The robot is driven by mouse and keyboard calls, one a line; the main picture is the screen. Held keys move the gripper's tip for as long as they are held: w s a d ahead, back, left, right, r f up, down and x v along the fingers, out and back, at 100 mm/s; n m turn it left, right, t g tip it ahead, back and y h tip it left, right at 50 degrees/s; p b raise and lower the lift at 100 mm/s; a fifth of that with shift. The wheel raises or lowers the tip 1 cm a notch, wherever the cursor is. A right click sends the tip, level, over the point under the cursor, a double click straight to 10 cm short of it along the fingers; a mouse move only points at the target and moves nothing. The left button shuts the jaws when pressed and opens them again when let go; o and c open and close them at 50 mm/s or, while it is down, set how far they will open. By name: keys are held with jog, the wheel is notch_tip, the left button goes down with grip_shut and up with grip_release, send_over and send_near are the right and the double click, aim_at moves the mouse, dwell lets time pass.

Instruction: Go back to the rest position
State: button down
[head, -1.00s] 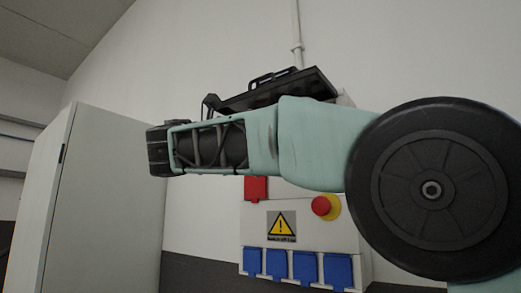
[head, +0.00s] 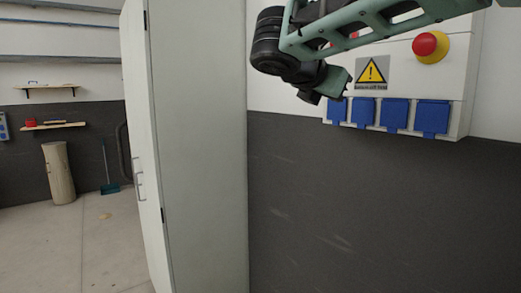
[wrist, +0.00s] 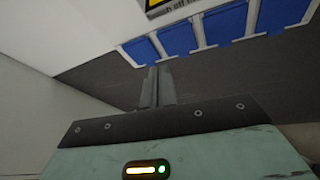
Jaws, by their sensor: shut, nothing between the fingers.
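My gripper (wrist: 155,77) shows in the wrist view, its two grey fingers together with nothing between them. The fingers point toward the wall, just below the blue sockets in that picture. In the head view, my teal and black arm enters from the top right and bends back at a dark joint. Its teal end piece (head: 336,80) hangs in front of the left part of the wall box; the fingers cannot be made out there.
The white wall box (head: 394,52) has a red stop button (head: 425,44), a warning sign (head: 372,72) and blue sockets (head: 395,114). A tall pale cabinet (head: 200,150) stands left of it. Open floor (head: 90,245), a wooden bin (head: 58,172) and shelves (head: 52,88) lie further left.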

jog(key=s+f+m+g+y, duration=0.25)
jog(key=s+f, duration=0.25)
jog(key=f, duration=0.7)
jog(key=s+f+m+g+y+b, duration=0.1)
jog(key=s+f+m+g+y, duration=0.2)
jog(key=s+f+m, duration=0.4)
jog(key=s+f+m+g+y+b, duration=0.2)
jog(key=s+f+m, duration=0.6)
jog(key=s+f, duration=1)
jog(key=s+a+g+y, duration=0.1)
jog(key=s+g+y, duration=0.1)
jog(key=s+g, duration=0.1)
jog(key=shift+s, duration=0.85)
